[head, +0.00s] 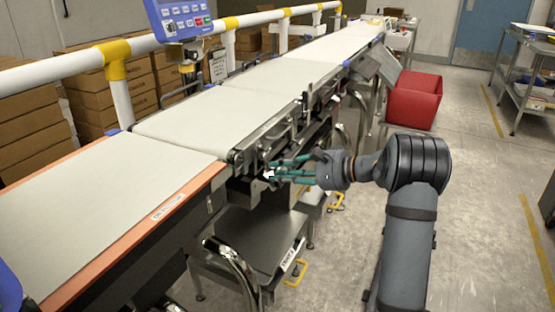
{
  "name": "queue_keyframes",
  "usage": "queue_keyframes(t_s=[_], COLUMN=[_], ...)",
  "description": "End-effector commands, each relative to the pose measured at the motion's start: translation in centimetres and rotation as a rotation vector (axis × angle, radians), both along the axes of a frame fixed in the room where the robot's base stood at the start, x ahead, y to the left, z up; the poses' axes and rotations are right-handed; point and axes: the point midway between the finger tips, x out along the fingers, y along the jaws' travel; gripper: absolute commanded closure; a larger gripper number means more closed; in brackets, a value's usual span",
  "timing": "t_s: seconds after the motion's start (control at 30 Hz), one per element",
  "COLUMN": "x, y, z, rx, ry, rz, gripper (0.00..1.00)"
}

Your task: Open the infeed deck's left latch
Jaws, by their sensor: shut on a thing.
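My gripper (271,172) reaches in from the right, its teal fingers pointing left at the side frame of the belt line. Its fingertips are shut at a small pale piece (268,174) below the belt edge, which I take to be the left latch. The latch's shape and angle are too small and covered to tell. A white belt deck (185,120) lies just above and behind the fingertips. An orange-edged deck (95,195) adjoins it at the near left.
A labelled steel tray (245,235) sits below the gripper, with a yellow handle (295,273) beside it. Bent chrome tubes (235,265) stand near. A red bin (415,100) stands behind my arm. The floor at right is open up to a steel cart (535,90).

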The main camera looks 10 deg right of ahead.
Motion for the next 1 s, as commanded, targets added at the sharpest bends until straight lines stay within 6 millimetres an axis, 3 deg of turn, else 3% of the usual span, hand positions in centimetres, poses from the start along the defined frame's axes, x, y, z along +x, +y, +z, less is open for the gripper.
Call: queue_keyframes(t_s=[0.03,0.1,1.0], x=[0.2,0.1,-0.2], y=[-0.5,-0.6,-0.7], z=[2.4,2.9,7.7], rx=[-0.028,-0.080,-0.696], ry=[0.017,0.057,0.554], rz=[-0.014,-0.013,-0.007], gripper=[1.00,1.00,1.00])
